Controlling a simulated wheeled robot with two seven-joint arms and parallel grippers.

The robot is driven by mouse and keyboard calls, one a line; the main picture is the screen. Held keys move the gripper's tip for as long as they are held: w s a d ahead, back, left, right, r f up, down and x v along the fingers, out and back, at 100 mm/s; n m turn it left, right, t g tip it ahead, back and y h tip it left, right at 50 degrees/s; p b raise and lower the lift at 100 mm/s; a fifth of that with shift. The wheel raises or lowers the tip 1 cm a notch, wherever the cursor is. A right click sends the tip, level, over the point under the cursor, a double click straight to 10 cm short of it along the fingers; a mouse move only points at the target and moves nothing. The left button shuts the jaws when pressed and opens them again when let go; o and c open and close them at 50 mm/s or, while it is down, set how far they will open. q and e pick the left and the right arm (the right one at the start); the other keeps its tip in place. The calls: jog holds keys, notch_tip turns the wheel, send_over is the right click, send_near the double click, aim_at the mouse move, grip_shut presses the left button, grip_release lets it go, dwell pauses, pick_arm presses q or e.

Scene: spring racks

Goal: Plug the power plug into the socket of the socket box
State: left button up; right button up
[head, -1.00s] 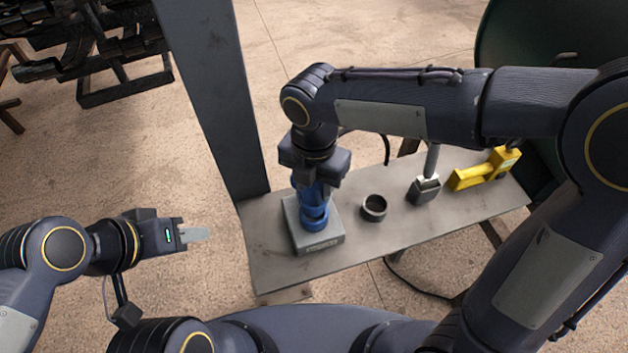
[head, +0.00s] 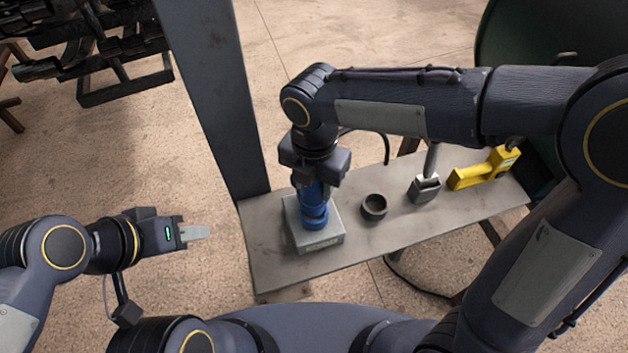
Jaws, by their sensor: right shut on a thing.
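The blue power plug (head: 314,211) is upright over the grey socket box (head: 320,238) on the bench. My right gripper (head: 314,188) points down and is shut on the plug from above. The plug's lower end meets the top of the box. I cannot tell how deep it sits, since the socket is hidden under it. My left gripper (head: 195,233) is off to the left, clear of the bench, with its fingers seen from the side. Whether they are apart does not show.
The bench (head: 275,262) also bears a dark ring (head: 374,208), a grey block-headed tool (head: 424,188) and a yellow tool (head: 484,170) to the right. A grey post (head: 215,95) rises just behind and left of the box. A dark cable hangs behind the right gripper.

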aim_at(314, 197)
jog(key=shift+f+b, duration=1.45)
jog(key=shift+f, duration=0.9)
jog(key=o, duration=1.2)
jog(key=shift+c, duration=0.2)
jog(key=shift+r, duration=0.1)
notch_tip(314, 197, up, 8)
jog(key=shift+f, duration=0.1)
